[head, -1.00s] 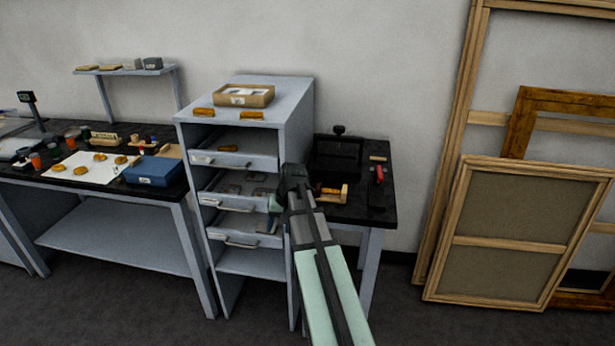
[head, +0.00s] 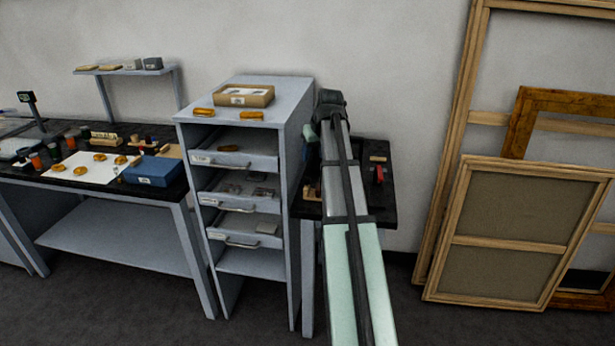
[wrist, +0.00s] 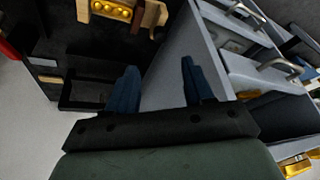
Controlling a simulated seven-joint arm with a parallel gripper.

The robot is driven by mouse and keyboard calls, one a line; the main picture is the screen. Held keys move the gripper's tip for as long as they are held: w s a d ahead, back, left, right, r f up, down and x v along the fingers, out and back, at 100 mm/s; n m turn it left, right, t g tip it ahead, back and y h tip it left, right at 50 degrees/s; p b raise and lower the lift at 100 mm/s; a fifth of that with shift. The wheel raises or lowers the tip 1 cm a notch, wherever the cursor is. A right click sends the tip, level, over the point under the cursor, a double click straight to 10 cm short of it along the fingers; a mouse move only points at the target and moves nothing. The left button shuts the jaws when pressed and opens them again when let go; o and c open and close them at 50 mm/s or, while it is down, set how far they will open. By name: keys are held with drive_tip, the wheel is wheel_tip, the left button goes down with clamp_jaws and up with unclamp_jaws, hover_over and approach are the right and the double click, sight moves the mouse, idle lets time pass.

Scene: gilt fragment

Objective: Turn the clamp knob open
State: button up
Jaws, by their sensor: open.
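The clamp knob, seen earlier on top of a dark press frame at the back of the right-hand bench, is hidden behind my arm in the head view. In the wrist view a black frame-like part (wrist: 84,95) shows left of my fingers; I cannot tell whether it is the clamp, and no knob is distinct. My gripper is raised over the back left of the bench in the head view, beside the drawer cabinet. In the wrist view my gripper (wrist: 160,88) has its two blue fingers apart, with nothing between them.
The grey drawer cabinet (head: 292,180) stands close left of my gripper, with drawers pulled out and a cardboard box (head: 243,95) on top. A red-handled tool (head: 379,174) and a wooden block (head: 379,157) lie on the dark bench (head: 383,208). Wooden frames (head: 515,164) lean at right.

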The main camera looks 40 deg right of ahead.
sight(307, 178)
drive_tip(key=x, duration=1.2)
drive_tip(key=shift+f, duration=0.1)
clamp_jaws()
